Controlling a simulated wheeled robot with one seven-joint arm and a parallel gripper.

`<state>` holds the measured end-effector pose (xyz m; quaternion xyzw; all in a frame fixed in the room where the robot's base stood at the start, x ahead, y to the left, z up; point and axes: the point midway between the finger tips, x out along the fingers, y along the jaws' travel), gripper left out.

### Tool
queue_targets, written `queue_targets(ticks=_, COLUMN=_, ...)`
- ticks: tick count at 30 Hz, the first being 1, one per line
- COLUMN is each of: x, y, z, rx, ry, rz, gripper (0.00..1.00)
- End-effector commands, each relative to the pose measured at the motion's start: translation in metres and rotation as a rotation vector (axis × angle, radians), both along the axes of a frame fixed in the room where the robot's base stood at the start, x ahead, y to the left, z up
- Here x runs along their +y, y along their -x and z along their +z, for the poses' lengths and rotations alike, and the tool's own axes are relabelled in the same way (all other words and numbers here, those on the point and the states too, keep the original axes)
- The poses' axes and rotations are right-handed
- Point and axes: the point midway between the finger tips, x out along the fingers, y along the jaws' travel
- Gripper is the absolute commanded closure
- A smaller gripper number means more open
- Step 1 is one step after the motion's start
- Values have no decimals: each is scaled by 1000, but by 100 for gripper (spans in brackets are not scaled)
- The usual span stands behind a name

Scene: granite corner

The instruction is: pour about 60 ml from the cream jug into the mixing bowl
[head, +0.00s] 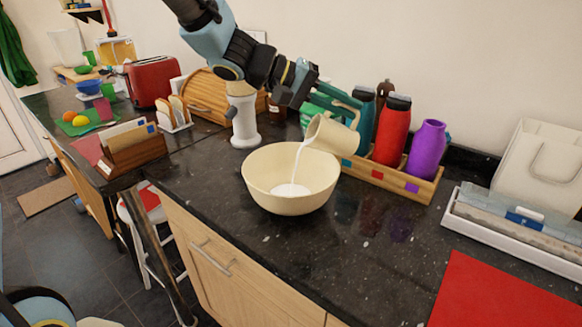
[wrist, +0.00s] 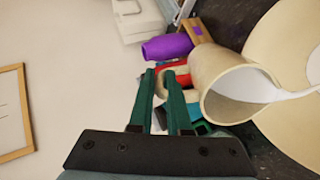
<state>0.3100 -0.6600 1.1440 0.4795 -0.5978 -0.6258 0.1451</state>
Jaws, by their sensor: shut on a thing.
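The cream jug (head: 331,137) is a beige jug held tilted over the right rim of the mixing bowl, its mouth pointing down and left. A white stream (head: 297,160) runs from its lip into the cream-coloured mixing bowl (head: 291,196), where a small white pool (head: 291,190) lies at the bottom. My gripper (head: 340,108) has green fingers and is shut on the jug's handle. In the wrist view, the fingers (wrist: 168,88) meet the handle beside the jug (wrist: 222,80), and white liquid shows at its mouth. The bowl's rim (wrist: 300,130) is at the right edge there.
A wooden rack (head: 410,182) with red (head: 391,130) and purple (head: 426,148) bottles stands close behind the jug. A white grinder-like object (head: 243,115) stands behind the bowl. A red mat (head: 500,292) lies at front right. The dark counter in front of the rack is clear.

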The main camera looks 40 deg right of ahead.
Motion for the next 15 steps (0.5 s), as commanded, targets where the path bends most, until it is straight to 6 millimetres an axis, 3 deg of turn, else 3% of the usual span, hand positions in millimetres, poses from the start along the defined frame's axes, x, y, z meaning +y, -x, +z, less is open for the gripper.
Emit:
queue_targets(ticks=7, x=0, y=1, z=3, rx=3, ry=7, rz=-2, gripper=100)
queue_targets(ticks=11, x=-8, y=7, z=16, rx=-61, ry=-86, rz=-8, gripper=100)
queue_targets(ticks=15, x=-15, y=13, z=11, rx=-134, ry=-203, rz=-9, gripper=100)
